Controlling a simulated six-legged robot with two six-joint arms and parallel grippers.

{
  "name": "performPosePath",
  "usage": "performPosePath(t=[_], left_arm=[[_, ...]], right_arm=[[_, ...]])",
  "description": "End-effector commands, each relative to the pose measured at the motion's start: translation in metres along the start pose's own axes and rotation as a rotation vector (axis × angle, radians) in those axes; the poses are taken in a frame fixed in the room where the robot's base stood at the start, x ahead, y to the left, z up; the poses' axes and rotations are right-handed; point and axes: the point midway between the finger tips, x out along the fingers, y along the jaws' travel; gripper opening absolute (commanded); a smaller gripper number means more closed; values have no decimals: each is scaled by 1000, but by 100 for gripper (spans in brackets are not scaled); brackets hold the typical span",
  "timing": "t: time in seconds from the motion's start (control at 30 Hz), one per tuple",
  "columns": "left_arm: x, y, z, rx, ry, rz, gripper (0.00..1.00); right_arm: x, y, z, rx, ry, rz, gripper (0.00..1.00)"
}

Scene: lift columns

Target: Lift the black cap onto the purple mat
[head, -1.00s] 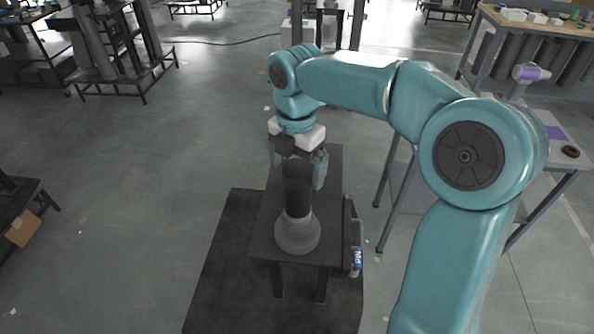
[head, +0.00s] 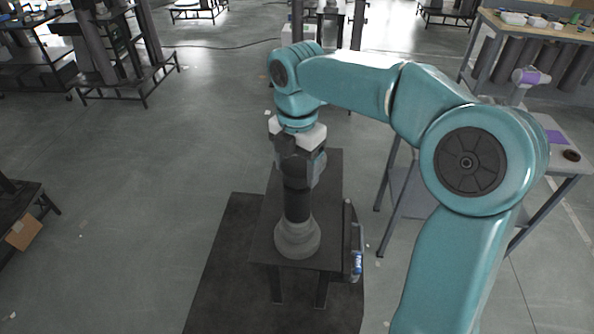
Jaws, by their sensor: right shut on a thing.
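A black cylinder (head: 297,205), which I take for the black cap, stands upright on a round grey base on a small dark table. My right gripper (head: 300,172) points down from above and is shut on the cylinder's upper part, which its fingers hide. Whether the cylinder is fixed to the base or has lifted off it cannot be told. The purple mat (head: 556,137) lies on a grey table at the right, partly hidden by my arm. My left gripper is not in view.
The round grey base (head: 297,240) sits near the front edge of the dark table (head: 326,190). A blue-labelled item (head: 357,262) is at that table's right side. A small dark ring (head: 571,155) lies near the mat. A purple-and-white device (head: 530,77) stands behind it.

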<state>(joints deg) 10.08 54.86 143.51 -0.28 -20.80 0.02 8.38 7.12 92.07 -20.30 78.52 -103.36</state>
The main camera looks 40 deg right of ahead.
Motion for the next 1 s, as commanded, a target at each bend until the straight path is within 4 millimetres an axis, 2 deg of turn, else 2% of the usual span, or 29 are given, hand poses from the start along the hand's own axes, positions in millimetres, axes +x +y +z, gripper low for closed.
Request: performPosePath(t=[0.6,0.8,1.0], left_arm=[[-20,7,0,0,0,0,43],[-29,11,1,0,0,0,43],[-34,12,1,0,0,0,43]], right_arm=[[-135,0,0,0,1,4,35],[-166,0,0,0,1,2,35],[-180,0,0,0,0,1,35]])
